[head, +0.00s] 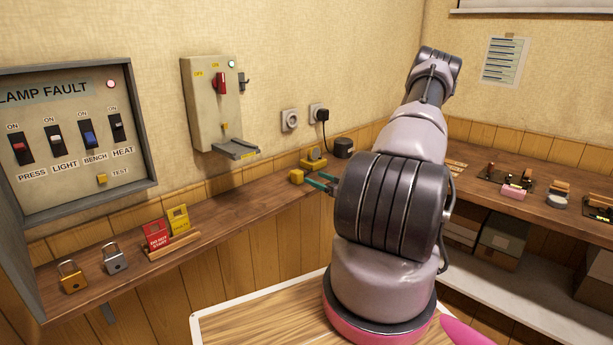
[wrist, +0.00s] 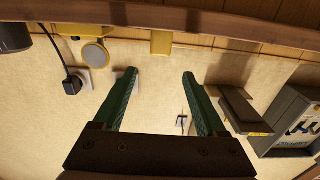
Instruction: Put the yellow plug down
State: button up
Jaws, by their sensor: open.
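A small yellow block, which I take to be the yellow plug (head: 296,177), rests on the wooden wall shelf. It also shows in the wrist view (wrist: 161,42), just beyond my fingertips and centred between them. My gripper (head: 313,182) has green fingers, spread apart with nothing between them. In the wrist view my gripper (wrist: 161,74) is clearly open and apart from the yellow block. My arm hides part of the shelf in the head view.
A yellow piece with a grey disc (head: 313,160) and a dark cylinder (head: 343,148) stand behind on the shelf (head: 230,202). Above are an empty socket (head: 290,120) and a black plug (head: 322,115). A switch box (head: 212,105) with a protruding tray (head: 236,150) is left. Padlocks (head: 113,258) stand farther left.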

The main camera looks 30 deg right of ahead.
notch_tip(320, 180, up, 11)
jog(key=w+d+g+h, duration=0.2)
jog(key=w+g+h, duration=0.1)
jog(key=g+h, duration=0.2)
jog(key=s+a+r+m+g+h, duration=0.1)
jog(key=s+a+r+m+h, duration=0.1)
jog(key=r, duration=0.5)
jog(key=s+a+r+m+g+h, duration=0.1)
jog(key=s+a+r, duration=0.1)
jog(key=r, duration=0.4)
jog(key=s+a+r+m+g+y, duration=0.1)
jog(key=s+a+r, duration=0.3)
jog(key=s, duration=0.5)
jog(key=s+a+r+m+g+y, duration=0.1)
jog(key=s+a+r+m, duration=0.1)
jog(key=s+a+r, duration=0.3)
jog(key=s+a+r+m+g+y, duration=0.1)
jog(key=s+a+r, duration=0.3)
jog(key=s+a, duration=0.6)
jog(key=s+m+y, duration=0.1)
jog(key=s, duration=0.2)
jog(key=shift+s+a+r, duration=0.2)
jog(key=shift+s+a, duration=0.1)
jog(key=shift+a, duration=0.1)
